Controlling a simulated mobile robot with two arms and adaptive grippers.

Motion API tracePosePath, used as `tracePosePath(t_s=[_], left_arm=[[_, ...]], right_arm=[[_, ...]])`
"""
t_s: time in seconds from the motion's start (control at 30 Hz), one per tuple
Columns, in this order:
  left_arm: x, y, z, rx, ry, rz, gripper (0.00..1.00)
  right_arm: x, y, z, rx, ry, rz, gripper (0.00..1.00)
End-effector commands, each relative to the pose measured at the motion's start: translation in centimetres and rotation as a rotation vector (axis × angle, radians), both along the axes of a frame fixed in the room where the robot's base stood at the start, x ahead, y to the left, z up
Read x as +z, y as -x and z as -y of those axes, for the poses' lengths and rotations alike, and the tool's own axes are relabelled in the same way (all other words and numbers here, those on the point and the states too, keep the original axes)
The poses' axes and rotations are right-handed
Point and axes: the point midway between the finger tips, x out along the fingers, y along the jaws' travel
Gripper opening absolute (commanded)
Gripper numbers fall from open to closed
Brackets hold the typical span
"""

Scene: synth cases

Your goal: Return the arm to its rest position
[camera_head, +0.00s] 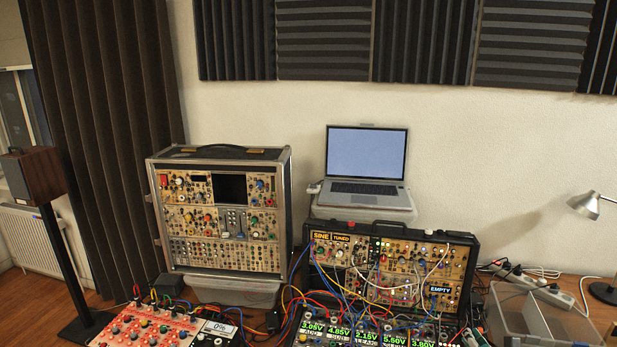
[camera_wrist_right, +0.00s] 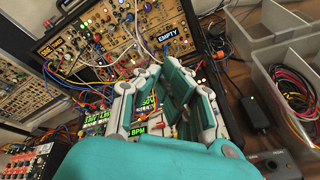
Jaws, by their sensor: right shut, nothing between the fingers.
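My right gripper (camera_wrist_right: 166,78) shows in the wrist view, with white and teal fingers. It is shut and empty. It is in front of the lower synth panel with green number displays (camera_head: 368,338) and hides part of it. In the head view I cannot clearly make out the right gripper at the bottom edge. My left gripper is in neither view.
An open synth case (camera_head: 450,262) with patch cables stands behind the displays. A tall synth case (camera_head: 283,210), a laptop (camera_head: 367,190) and a red-and-white panel (camera_head: 120,340) are around it. Clear bins (camera_head: 510,318) stand at the right; cables lie in one.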

Motion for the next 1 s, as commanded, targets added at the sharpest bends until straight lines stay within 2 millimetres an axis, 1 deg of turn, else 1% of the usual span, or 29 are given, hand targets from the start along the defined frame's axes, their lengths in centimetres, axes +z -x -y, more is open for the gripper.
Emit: tracePosePath(t_s=[0.03,0.17,0.27,0.37,0.4,0.5,0.6,0.7,0.9,1.0], left_arm=[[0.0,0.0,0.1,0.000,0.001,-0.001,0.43],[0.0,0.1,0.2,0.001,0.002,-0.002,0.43],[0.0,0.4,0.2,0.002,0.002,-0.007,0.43],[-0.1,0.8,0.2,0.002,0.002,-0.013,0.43],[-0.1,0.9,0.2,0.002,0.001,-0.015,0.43],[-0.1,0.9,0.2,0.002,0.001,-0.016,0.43],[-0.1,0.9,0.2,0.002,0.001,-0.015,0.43],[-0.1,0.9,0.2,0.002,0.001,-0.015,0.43],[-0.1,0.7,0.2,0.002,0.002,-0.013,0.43],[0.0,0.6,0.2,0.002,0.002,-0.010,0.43]], right_arm=[[-1.0,1.0,-1.3,-0.024,-0.073,-0.016,0.00],[-3.0,4.0,-4.1,-0.119,-0.286,-0.061,0.00],[-4.8,7.3,-6.7,-0.227,-0.492,-0.113,0.00],[-6.6,12.2,-9.8,-0.390,-0.752,-0.186,0.00],[-7.2,14.6,-11.0,-0.474,-0.864,-0.219,0.00],[-8.0,19.9,-13.2,-0.682,-1.097,-0.288,0.00],[-8.1,24.0,-14.7,-0.852,-1.253,-0.334,0.00],[-7.9,27.4,-15.7,-0.999,-1.366,-0.367,0.00],[-7.1,32.9,-17.2,-1.253,-1.521,-0.409,0.00],[-6.6,35.2,-17.8,-1.363,-1.577,-0.421,0.00]])
